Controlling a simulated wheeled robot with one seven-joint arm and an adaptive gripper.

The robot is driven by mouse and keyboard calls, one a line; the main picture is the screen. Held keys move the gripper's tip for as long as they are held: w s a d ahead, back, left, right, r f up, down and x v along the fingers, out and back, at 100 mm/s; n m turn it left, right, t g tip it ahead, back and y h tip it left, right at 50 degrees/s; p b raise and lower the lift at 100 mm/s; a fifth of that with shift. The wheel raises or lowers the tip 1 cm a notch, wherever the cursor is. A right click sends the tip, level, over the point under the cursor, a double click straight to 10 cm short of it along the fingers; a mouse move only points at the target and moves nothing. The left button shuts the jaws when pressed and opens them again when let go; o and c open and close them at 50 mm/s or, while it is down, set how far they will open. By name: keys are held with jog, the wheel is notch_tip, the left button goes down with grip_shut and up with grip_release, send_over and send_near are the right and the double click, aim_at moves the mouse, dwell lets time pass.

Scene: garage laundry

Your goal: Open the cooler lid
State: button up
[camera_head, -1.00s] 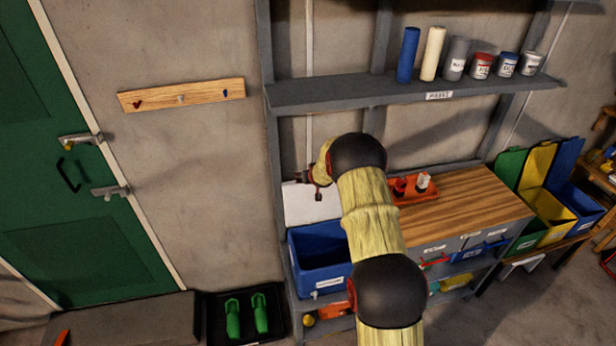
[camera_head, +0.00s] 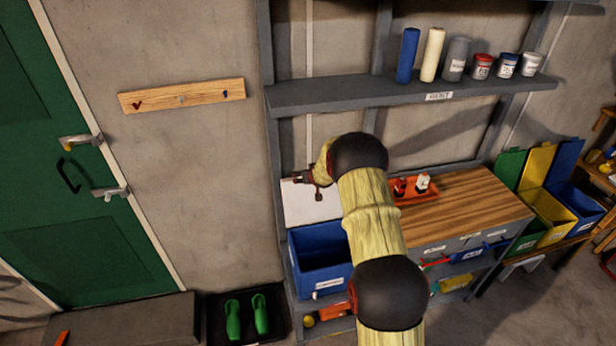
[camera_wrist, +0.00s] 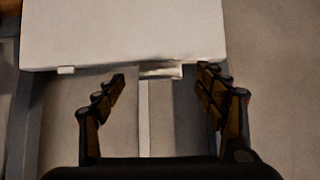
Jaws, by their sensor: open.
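The blue cooler (camera_head: 318,262) stands on the shelf unit, and its open top shows the inside. Its white lid (camera_head: 300,207) is raised and stands up at the back of the cooler. My gripper (camera_head: 313,180) is at the upper edge of the lid in the head view. In the wrist view the white lid (camera_wrist: 125,30) fills the top, with a small latch piece at its edge. There my gripper (camera_wrist: 163,76) is open, its two fingers spread on either side of that latch piece with nothing between them. I cannot tell whether they touch the lid.
A wooden worktop (camera_head: 470,205) with a red tray (camera_head: 418,197) lies right of the cooler. A grey shelf (camera_head: 340,95) with cans and rolls hangs above. A boot tray (camera_head: 215,325) is on the floor at lower left. A green door (camera_head: 70,230) is at far left.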

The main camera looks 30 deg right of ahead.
jog(key=v, duration=1.1)
jog(key=shift+s+r, duration=0.2)
jog(key=shift+s, duration=0.05)
jog(key=shift+c, duration=0.6)
